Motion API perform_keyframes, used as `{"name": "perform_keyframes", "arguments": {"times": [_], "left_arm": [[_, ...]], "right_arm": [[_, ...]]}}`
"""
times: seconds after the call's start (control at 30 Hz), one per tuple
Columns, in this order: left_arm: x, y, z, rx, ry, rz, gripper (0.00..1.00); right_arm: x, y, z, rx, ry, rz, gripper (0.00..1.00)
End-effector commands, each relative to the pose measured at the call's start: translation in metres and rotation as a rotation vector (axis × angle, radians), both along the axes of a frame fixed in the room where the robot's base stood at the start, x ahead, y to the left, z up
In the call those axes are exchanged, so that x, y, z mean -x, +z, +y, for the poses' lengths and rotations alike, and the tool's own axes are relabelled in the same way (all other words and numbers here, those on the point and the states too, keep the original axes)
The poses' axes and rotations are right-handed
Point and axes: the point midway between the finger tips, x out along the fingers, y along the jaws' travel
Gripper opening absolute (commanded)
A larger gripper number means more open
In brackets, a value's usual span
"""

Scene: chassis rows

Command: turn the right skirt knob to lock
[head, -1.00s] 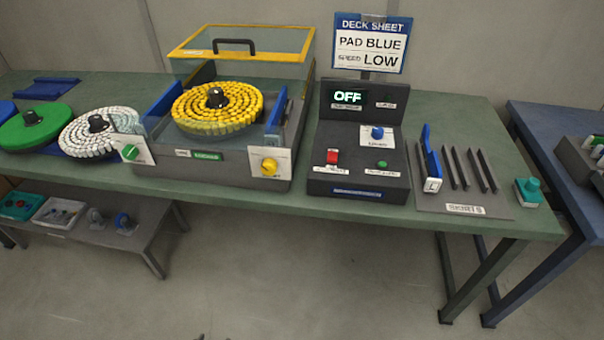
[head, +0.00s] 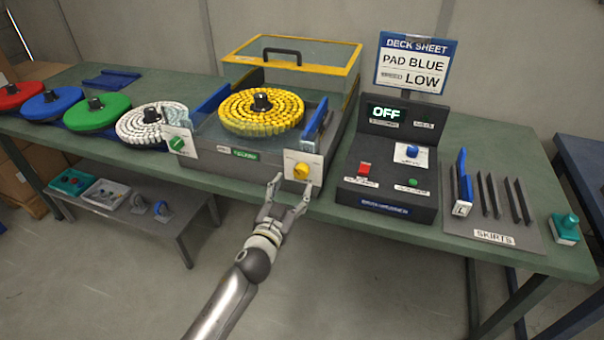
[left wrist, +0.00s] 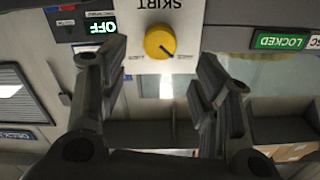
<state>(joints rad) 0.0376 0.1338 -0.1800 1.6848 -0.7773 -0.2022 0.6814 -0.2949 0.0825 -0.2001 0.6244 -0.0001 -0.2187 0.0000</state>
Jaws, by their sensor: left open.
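The right skirt knob (head: 301,171) is a yellow round knob on a white plate at the front right of the machine (head: 250,172). In the left wrist view the yellow knob (left wrist: 160,41) shows upside down under the word SKIRT, its dark mark slanting toward the picture's lower right. My left gripper (head: 292,192) is open and empty, just in front of and below the knob, its fingers pointing toward it. In the left wrist view the knob lies between the open fingers (left wrist: 162,62), with no visible contact. My right gripper is not in view.
A green knob (head: 178,144) is on the machine's left plate. A yellow pad (head: 262,111) sits inside. The control box (head: 385,190) reading OFF stands right of the machine, then the skirt rack (head: 490,215). A low shelf (head: 165,215) stands below at left.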

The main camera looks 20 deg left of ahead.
Motion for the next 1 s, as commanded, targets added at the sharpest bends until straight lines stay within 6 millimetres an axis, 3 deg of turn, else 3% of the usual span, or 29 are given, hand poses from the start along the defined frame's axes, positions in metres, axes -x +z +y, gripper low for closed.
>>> {"name": "perform_keyframes", "arguments": {"times": [0.2, 0.4, 0.83, 1.0], "left_arm": [[-0.039, 0.001, -0.002, 0.001, 0.000, 0.000, 0.58], [-0.060, -0.001, -0.002, 0.001, 0.000, 0.001, 0.58], [-0.068, -0.001, -0.003, 0.001, -0.001, 0.002, 0.58], [-0.068, -0.001, -0.003, 0.001, -0.001, 0.002, 0.39]], "right_arm": [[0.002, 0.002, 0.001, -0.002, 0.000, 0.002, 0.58], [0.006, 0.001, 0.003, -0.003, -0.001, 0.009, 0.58], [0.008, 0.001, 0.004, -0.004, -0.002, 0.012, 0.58], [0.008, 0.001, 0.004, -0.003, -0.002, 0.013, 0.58]]}}
